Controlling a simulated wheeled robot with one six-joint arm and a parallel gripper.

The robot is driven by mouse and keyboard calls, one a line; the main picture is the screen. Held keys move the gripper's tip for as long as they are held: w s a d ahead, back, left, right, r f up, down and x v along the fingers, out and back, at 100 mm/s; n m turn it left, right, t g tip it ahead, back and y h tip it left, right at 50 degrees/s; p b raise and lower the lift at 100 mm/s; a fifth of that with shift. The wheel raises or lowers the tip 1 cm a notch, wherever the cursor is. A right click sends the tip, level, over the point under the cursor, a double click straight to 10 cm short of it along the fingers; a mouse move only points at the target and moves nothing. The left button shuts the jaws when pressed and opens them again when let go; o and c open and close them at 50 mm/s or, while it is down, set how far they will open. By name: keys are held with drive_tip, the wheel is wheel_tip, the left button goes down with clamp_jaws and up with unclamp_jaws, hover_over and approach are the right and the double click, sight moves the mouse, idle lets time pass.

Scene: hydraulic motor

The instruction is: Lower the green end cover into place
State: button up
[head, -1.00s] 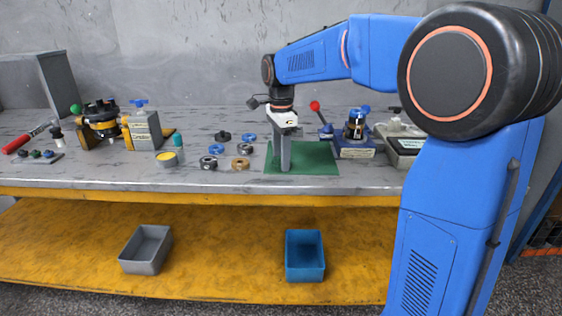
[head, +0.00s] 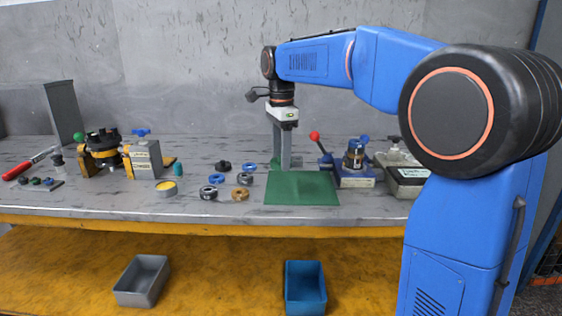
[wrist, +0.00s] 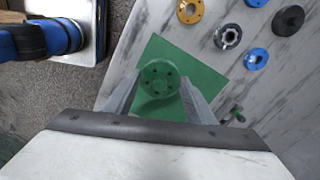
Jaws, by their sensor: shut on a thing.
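In the wrist view, the green end cover (wrist: 159,78) is a round disc with several holes, pinched between the fingertips of my gripper (wrist: 159,86). The green mat (wrist: 192,62) shows beyond it. In the head view, my gripper (head: 284,165) points down, with its fingertips at the far edge of the mat (head: 301,190) as seen from there. I cannot make out the cover in that view, nor its exact height above the bench.
Several rings, including an orange one (head: 240,193) and a blue one (head: 217,178), lie left of the mat. A red-knobbed lever fixture (head: 355,178) stands close on the right. A small dark green part (wrist: 237,114) lies beside the mat. Bins, one blue (head: 305,287), sit below.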

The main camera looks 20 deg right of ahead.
drive_tip(key=shift+r, duration=0.15)
drive_tip(key=shift+r, duration=0.65)
idle(0.4)
